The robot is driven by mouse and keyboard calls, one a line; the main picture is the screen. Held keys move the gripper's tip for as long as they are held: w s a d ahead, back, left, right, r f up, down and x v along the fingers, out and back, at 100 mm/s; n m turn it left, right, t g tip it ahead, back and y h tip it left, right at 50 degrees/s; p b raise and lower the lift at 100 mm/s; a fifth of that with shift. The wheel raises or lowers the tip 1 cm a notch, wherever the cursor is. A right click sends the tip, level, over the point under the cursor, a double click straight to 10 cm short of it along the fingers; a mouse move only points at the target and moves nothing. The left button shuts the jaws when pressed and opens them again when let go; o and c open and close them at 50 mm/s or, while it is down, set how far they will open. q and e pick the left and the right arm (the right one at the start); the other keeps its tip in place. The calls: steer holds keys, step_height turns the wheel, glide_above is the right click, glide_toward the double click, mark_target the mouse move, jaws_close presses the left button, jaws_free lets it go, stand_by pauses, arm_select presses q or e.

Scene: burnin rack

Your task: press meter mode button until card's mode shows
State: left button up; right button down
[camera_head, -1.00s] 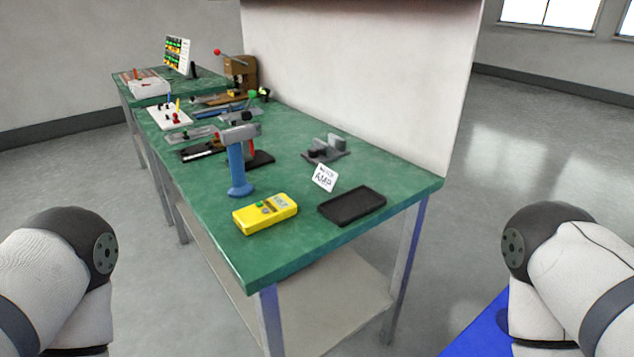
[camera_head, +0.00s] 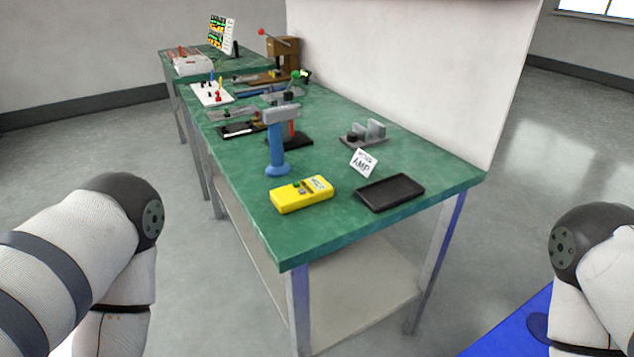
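The yellow meter (camera_head: 302,194) lies on the near end of the green workbench. It has a green button (camera_head: 297,188) on its top face and a small display at its right end, too small to read. A white card (camera_head: 364,162) stands behind it to the right and reads "AMP" in large letters under a smaller line. Parts of both my arms show at the left and right edges, apart from the bench. Neither gripper is in the picture.
A black tray (camera_head: 390,192) lies right of the meter. A blue-handled tool (camera_head: 277,145) stands behind the meter, and a grey fixture (camera_head: 364,134) sits behind the card. More tools crowd the bench's far part. The near corner of the green bench (camera_head: 293,246) is clear.

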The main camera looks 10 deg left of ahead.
arm_select(q)
jaws_close()
stand_by(1.1)
